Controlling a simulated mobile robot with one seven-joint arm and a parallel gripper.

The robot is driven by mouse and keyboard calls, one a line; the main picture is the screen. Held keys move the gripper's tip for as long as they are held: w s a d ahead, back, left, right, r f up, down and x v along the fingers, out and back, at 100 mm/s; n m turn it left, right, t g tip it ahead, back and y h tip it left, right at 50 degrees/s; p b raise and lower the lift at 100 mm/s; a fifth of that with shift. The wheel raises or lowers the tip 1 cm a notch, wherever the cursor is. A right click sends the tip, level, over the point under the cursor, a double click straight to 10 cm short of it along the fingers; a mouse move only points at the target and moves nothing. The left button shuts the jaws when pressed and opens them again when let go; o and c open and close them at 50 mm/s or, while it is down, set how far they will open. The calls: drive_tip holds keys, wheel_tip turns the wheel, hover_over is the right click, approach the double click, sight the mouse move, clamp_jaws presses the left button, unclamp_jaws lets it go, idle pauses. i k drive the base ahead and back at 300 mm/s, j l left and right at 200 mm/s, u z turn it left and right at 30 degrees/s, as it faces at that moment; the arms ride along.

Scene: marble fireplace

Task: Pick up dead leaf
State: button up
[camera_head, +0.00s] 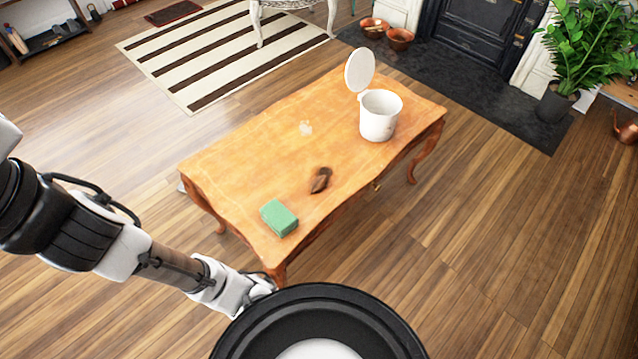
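A small brown, curled dead leaf (320,180) lies on the wooden table (240,160), near its front right edge. My arm reaches in from the left, and its end, my gripper (262,283), is low at the near corner of the table, apart from the leaf. The gripper's fingers are mostly hidden and too small to tell open or shut.
A green block (279,217) lies on the table nearer to me than the leaf. A white bin (380,116) with its lid raised stands at the far right of the tabletop. Wooden floor around the table is clear.

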sight(318, 182)
drive_tip(key=i+l+u, duration=0.1)
drive_tip(key=l, duration=0.25)
drive_tip(key=i+l+u, duration=0.1)
drive_tip(key=i+l, duration=0.4)
drive_tip(key=l, duration=0.3)
drive_tip(key=i+l+u, duration=0.15)
drive_tip(key=l, duration=0.2)
